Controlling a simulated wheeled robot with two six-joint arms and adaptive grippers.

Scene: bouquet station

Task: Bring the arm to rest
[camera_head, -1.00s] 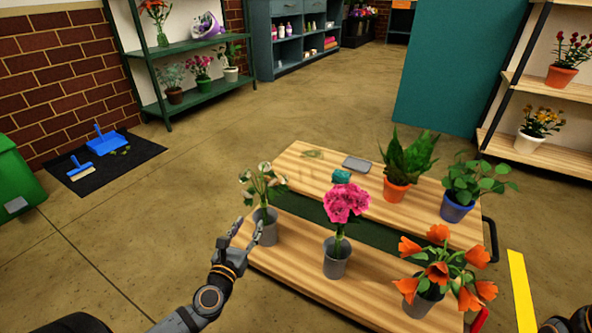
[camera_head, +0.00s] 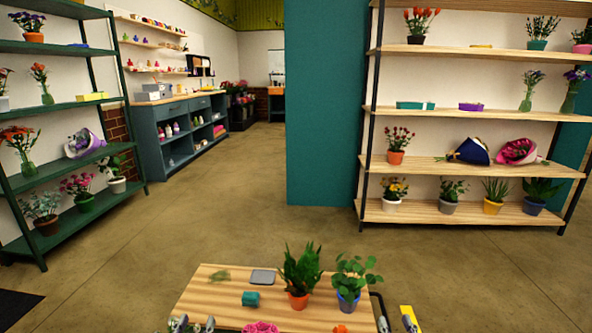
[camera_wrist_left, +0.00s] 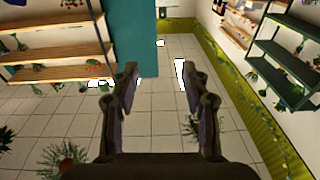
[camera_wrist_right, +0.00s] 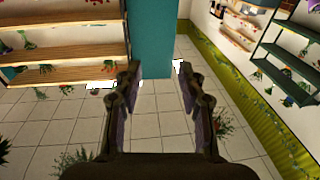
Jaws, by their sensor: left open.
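My left gripper (camera_head: 190,325) shows at the bottom edge of the head view, at the front left corner of the wooden table (camera_head: 205,295). In the left wrist view its two fingers (camera_wrist_left: 160,88) stand apart with nothing between them. My right gripper (camera_head: 397,321) shows at the bottom edge too, right of the table. Its fingers (camera_wrist_right: 158,88) are also apart and empty in the right wrist view. Both wrist views look out over the floor toward the shelves. Most of both arms is out of the head view.
The table holds a green plant in an orange pot (camera_head: 299,275), a plant in a blue pot (camera_head: 350,280), a teal item (camera_head: 250,298) and a grey flat item (camera_head: 263,277). Pink petals (camera_head: 261,327) show at the bottom edge. Shelves stand left and right; the floor between is clear.

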